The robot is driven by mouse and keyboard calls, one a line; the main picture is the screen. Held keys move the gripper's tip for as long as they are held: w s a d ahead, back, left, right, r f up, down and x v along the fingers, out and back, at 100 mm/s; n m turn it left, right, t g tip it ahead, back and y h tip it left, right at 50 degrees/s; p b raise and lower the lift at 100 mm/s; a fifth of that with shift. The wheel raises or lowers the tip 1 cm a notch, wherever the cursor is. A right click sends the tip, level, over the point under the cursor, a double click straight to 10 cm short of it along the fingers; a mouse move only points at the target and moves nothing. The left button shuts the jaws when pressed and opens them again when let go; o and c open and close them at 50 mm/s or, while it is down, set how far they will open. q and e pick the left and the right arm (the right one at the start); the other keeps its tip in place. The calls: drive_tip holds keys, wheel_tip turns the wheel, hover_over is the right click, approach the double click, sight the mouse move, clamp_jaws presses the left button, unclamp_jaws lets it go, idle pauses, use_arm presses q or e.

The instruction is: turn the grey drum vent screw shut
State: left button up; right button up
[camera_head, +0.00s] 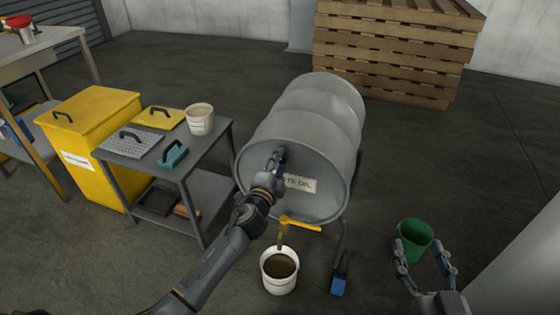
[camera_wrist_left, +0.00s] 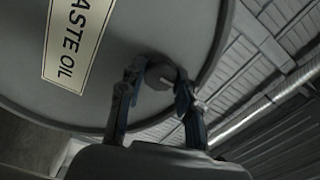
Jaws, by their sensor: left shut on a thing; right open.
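The grey drum (camera_head: 318,115) lies on its side on a stand, its round end facing me with a "WASTE OIL" label. My left gripper (camera_head: 279,158) is at the upper part of that end. In the left wrist view its two fingers are shut on the grey vent screw (camera_wrist_left: 160,74), a small round knob near the drum's (camera_wrist_left: 150,30) rim. In the head view the gripper hides the screw. My right gripper (camera_head: 424,262) is open, its fingers apart near a green cup (camera_head: 415,238); I cannot tell whether they touch it.
A yellow tap (camera_head: 299,224) sits low on the drum end, above a white bucket (camera_head: 279,283) of dark liquid. A blue object (camera_head: 339,284) is beside the stand. A grey cart (camera_head: 200,160) and yellow bin (camera_head: 75,120) stand left, stacked pallets (camera_head: 390,50) behind.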

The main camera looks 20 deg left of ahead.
idle(0.3)
use_arm(q)
drive_tip(key=o, duration=1.1)
drive_tip(key=shift+o, duration=0.2)
drive_tip(key=s, duration=1.2)
drive_tip(key=shift+a, duration=0.2)
